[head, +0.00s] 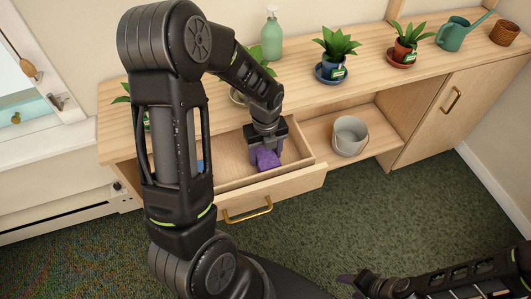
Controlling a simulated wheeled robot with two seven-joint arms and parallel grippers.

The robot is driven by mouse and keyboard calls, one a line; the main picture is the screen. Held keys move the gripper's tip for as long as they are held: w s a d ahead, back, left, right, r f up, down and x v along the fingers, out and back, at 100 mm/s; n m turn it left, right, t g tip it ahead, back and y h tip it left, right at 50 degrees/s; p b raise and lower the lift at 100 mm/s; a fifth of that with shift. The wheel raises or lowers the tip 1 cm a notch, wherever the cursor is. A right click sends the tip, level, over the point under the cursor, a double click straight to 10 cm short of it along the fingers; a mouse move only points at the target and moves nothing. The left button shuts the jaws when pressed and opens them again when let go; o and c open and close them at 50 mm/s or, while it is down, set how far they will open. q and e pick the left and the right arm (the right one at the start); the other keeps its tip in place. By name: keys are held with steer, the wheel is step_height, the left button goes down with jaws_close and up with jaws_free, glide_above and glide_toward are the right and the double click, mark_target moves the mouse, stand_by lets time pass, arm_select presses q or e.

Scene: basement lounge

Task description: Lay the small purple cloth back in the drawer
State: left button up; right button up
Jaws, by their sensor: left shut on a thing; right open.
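The small purple cloth (267,160) is bunched in my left gripper (265,150), which is shut on it. The gripper points down inside the open drawer (287,182) of the wooden cabinet, and the cloth is low between the drawer walls. I cannot tell whether the cloth touches the drawer floor. A bit of something blue (200,165) shows in the drawer's left part, mostly hidden by my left arm. My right gripper (357,283) is open and empty at the bottom of the view, over the green carpet, away from the drawer.
Potted plants stand on the cabinet top (300,100), with a green spray bottle (271,38), a teal watering can (462,32) and a brown pot (505,33). A grey bucket (349,136) sits on the open shelf right of the drawer. The right cabinet door (440,105) is closed.

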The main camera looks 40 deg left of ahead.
mark_target(265, 154)
arm_select(q)
steer(key=o, duration=1.2)
step_height(265, 154, up, 12)
steer(key=shift+f, duration=0.1)
stand_by(0.4)
